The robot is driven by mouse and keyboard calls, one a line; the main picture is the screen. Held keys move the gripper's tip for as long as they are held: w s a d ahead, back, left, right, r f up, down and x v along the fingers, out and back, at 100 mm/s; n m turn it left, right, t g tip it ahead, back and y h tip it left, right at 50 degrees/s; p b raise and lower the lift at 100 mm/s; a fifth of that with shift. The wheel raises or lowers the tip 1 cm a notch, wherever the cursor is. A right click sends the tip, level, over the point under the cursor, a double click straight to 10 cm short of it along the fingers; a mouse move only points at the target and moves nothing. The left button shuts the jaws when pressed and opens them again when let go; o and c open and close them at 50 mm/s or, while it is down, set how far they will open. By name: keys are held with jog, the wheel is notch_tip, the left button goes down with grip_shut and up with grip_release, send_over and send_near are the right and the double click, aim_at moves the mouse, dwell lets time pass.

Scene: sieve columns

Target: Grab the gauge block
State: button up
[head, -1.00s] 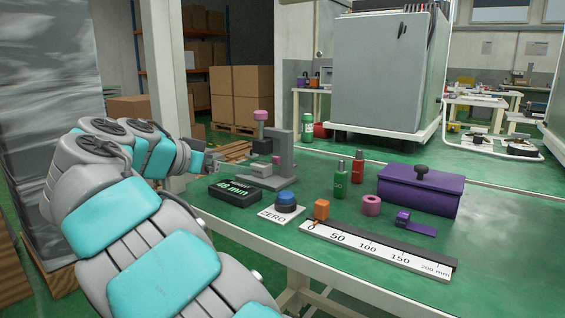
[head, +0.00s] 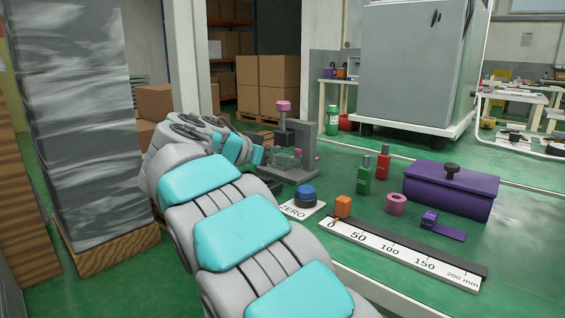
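A grey measuring stand (head: 293,172) with a pink-topped plunger (head: 284,106) stands at the table's far left. A small pinkish block (head: 298,152) shows by the stand's column; I cannot tell for sure that it is the gauge block. My gripper (head: 286,158) is at the stand, low under the plunger and just left of the small block. The fingers are small and grey against the grey stand, so I cannot tell whether they are open or touching anything.
My arm partly hides the dark readout (head: 270,185).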

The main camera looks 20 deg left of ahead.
grip_shut()
dwell(0.7)
jog(key=shift+r, duration=0.15)
